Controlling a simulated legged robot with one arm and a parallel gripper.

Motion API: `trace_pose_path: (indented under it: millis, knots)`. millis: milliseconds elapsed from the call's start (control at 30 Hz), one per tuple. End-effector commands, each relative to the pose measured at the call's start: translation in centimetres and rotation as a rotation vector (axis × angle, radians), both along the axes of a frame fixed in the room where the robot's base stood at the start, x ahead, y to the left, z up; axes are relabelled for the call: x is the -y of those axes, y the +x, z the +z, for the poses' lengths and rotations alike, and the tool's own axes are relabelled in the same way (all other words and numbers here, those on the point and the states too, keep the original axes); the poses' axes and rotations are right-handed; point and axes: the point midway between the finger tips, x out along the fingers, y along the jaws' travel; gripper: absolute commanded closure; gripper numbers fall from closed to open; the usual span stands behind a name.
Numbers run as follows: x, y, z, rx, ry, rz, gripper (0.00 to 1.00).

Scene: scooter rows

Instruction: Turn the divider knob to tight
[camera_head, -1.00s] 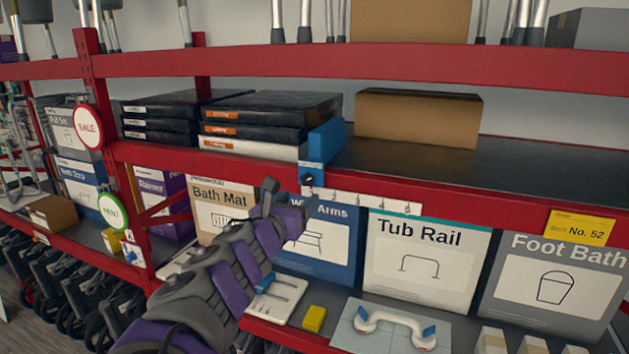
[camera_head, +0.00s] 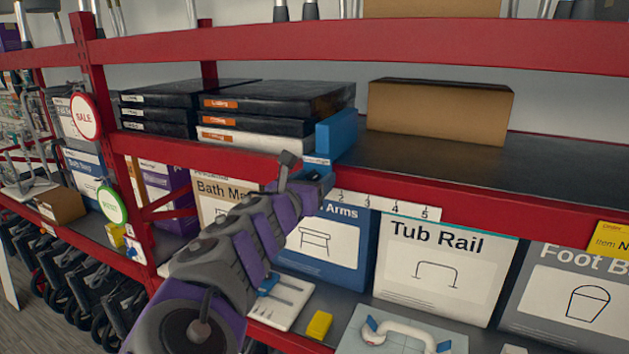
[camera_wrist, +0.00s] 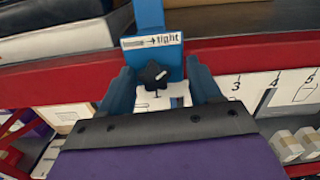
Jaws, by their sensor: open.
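The blue divider (camera_head: 336,136) stands on the upper red shelf, right of the stacked black boxes. In the wrist view its blue front plate (camera_wrist: 172,60) carries a white label (camera_wrist: 152,41) reading "tight" with an arrow pointing right. The dark star-shaped knob (camera_wrist: 154,75) sits below the label, with a pale mark on its face. My gripper (camera_wrist: 160,88) is open, with one finger left of the knob and one right of it. Whether either finger touches the knob is unclear. In the head view my gripper (camera_head: 305,178) hides the knob.
The red shelf edge (camera_head: 440,205) runs along both sides of the divider. A numbered white strip (camera_head: 395,207) hangs to the right. Stacked black boxes (camera_head: 270,105) stand left, and a cardboard box (camera_head: 440,112) stands right. Boxes including Tub Rail (camera_head: 435,265) fill the shelf below.

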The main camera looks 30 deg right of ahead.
Motion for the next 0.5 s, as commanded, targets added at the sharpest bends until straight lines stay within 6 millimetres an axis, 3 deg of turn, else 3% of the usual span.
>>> trace_pose_path:
  millis: [67,500]
  knots:
    - [-0.43,0.08,0.01,0.000,-0.001,0.003,0.39]
    - [0.23,0.18,-0.10,-0.001,0.003,0.009,0.81]
